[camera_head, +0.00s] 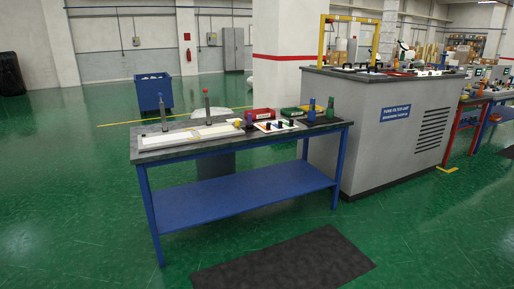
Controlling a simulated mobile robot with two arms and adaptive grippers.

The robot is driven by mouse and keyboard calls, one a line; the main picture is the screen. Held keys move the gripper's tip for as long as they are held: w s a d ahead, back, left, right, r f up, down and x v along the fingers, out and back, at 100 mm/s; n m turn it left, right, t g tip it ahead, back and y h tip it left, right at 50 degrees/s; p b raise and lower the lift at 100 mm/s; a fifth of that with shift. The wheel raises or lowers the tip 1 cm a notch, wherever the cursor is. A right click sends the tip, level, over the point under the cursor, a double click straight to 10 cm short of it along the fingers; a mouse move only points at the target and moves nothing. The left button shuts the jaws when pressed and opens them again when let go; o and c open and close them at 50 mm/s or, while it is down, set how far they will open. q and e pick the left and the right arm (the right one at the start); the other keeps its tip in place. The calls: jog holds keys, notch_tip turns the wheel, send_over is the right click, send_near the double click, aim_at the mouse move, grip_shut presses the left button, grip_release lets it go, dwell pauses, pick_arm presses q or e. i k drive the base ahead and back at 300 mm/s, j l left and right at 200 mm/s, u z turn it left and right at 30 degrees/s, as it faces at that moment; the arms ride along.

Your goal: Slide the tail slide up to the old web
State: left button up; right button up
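A long, pale tray-like fixture (190,136) lies on the left part of the dark tabletop of a blue-legged workbench (240,190). Two upright posts stand at it: a grey one on the left (163,112) and a red-topped one (206,104) farther right. A cream strip (215,130) lies in the right part of the fixture, with a small yellow piece (238,123) at its right end. I cannot tell at this size which parts are the tail slide and the old web. Neither of my grippers shows in this view.
A red bin (262,115), a green bin (292,112), a white board with dark pieces (276,126) and blue and green bottles (311,110) share the bench. A grey machine cabinet (390,130) stands right of it. A black mat (285,264) lies on open floor in front.

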aim_at(233, 127)
jog(key=i, duration=1.95)
